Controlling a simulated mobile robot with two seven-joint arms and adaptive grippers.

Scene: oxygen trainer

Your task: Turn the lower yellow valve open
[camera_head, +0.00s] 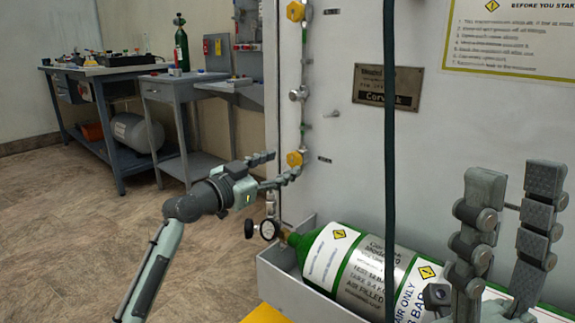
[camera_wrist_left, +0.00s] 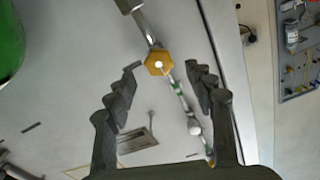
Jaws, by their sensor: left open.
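The lower yellow valve (camera_head: 294,159) is a small yellow knob on the thin vertical pipe of the pale panel. In the left wrist view the valve (camera_wrist_left: 158,63) shows as a yellow hexagon with a pale centre. My left gripper (camera_head: 284,164) is open, with its fingertips close to the valve. In the left wrist view the valve appears between the two fingertips, nearer the left one, with no clear contact. An upper yellow valve (camera_head: 296,11) is on the same pipe. My right gripper (camera_head: 517,176) is open and empty at the right.
A green and silver cylinder (camera_head: 330,262) lies in a grey tray (camera_head: 287,284) below the valve, with a gauge (camera_head: 269,229) at its end. A dark hose (camera_head: 390,150) hangs in front of the panel (camera_head: 350,130). Benches stand behind at left, with open floor (camera_head: 80,220) before them.

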